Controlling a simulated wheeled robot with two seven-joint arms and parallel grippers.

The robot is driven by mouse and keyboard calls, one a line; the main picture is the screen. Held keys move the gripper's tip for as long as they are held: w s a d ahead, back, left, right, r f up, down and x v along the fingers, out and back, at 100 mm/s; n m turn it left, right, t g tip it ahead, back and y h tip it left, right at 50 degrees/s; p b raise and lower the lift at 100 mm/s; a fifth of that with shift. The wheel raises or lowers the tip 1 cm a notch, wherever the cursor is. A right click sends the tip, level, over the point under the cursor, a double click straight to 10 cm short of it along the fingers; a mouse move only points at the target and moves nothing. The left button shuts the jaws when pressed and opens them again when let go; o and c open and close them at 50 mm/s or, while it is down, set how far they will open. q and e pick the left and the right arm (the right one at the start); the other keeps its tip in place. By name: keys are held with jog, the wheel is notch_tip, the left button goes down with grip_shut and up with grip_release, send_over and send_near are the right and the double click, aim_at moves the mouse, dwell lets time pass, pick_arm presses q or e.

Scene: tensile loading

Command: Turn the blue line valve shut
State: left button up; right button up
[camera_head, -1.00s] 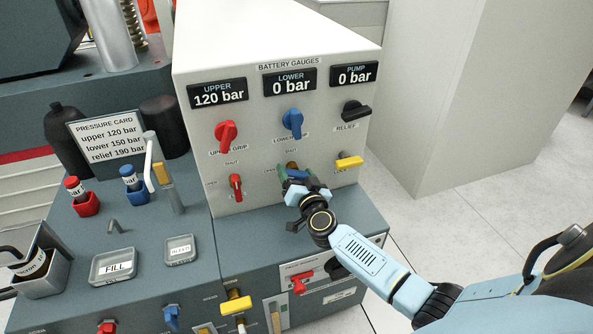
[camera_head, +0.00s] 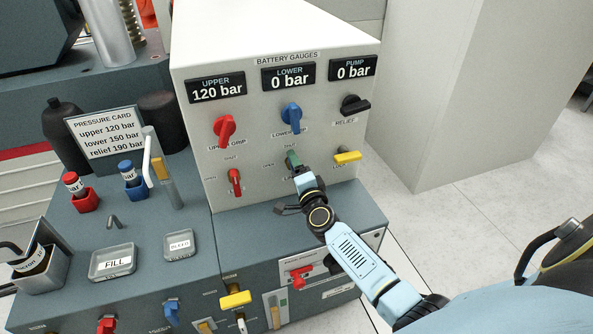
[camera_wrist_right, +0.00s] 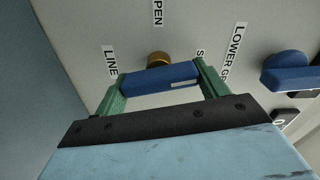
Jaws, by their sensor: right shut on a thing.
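The blue line valve handle (camera_wrist_right: 158,76) shows in the right wrist view, in front of its brass stem (camera_wrist_right: 158,59) on the panel. It lies between the two green fingers of my right gripper (camera_wrist_right: 160,88), which is shut on it. The handle's long side runs between the LINE label and a partly covered label starting with S. In the head view my right gripper (camera_head: 293,163) is at the panel below the blue lower grip knob (camera_head: 291,117) and hides most of the handle. My left gripper is not in view.
The red upper line valve (camera_head: 235,182) is left of my gripper, and a yellow handle (camera_head: 347,157) is close on its right. The black relief knob (camera_head: 355,105) is above that. Gauges read upper 120, lower 0 and pump 0 bar. A lower cabinet (camera_head: 350,220) juts out beneath.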

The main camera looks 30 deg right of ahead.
jog(key=shift+m, duration=1)
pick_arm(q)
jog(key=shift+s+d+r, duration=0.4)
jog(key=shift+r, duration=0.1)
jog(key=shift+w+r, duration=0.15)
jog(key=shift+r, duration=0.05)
pick_arm(e)
jog(key=o, duration=1)
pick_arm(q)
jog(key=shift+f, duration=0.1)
